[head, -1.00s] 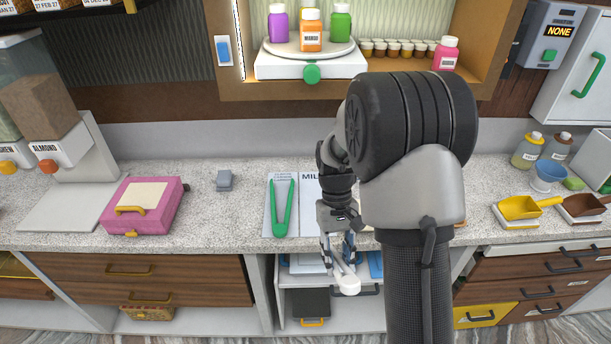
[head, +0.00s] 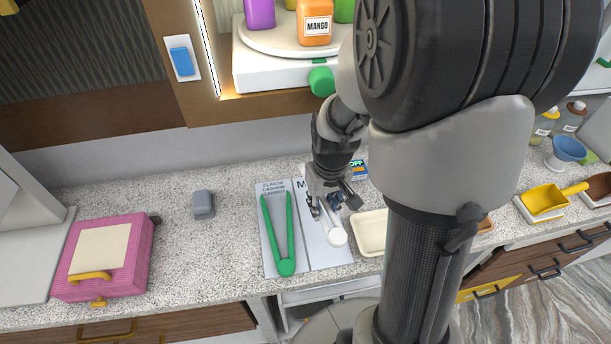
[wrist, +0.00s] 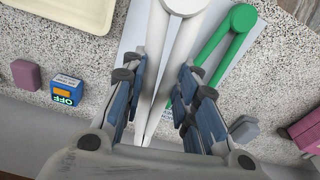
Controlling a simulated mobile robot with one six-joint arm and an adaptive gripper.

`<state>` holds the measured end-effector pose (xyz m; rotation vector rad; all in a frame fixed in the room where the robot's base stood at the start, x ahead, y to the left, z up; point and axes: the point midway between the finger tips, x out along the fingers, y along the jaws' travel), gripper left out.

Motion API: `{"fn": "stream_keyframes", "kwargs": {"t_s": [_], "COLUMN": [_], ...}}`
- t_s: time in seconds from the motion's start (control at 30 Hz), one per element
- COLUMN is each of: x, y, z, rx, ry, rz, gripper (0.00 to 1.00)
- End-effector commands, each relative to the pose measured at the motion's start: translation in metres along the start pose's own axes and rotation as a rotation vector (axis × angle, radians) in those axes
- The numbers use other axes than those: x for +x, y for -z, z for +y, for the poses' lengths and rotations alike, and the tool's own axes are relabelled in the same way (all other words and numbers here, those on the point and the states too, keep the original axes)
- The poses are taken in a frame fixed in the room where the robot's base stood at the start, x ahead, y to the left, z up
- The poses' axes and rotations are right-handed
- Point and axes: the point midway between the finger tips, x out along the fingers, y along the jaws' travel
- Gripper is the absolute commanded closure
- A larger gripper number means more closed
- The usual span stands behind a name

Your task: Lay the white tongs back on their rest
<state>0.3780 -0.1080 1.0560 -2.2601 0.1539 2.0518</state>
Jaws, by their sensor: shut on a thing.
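The white tongs (head: 337,237) are between the fingers of my gripper (head: 327,204), with their round hinge end pointing to the counter's front. In the wrist view the white tongs (wrist: 172,60) run lengthwise between the two dark-padded fingers of my gripper (wrist: 160,88), which is shut on them. They are over the pale rest board (head: 325,258) marked with an "M", right of the green tongs. I cannot tell whether they touch it. The arm and gripper hide part of the board.
Green tongs (head: 285,262) lie on the adjoining labelled board, close on the left. A cream tray (head: 371,236) stands close on the right. A blue block marked OFF (wrist: 66,92) and a grey block (head: 203,204) are on the counter. A pink case (head: 130,265) is farther left.

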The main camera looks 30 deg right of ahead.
Motion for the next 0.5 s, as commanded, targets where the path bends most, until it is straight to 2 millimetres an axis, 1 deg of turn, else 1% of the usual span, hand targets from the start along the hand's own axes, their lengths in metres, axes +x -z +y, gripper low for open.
{"fn": "stream_keyframes", "kwargs": {"t_s": [0.17,0.27,0.5], "x": [0.003,0.008,0.03], "y": [-0.001,-0.001,-0.003], "z": [0.0,0.0,0.0], "rx": [0.001,0.001,0.0], "ry": [0.0,0.0,0.0], "rz": [0.012,0.012,0.011], "gripper": [0.99,0.99,0.99]}}
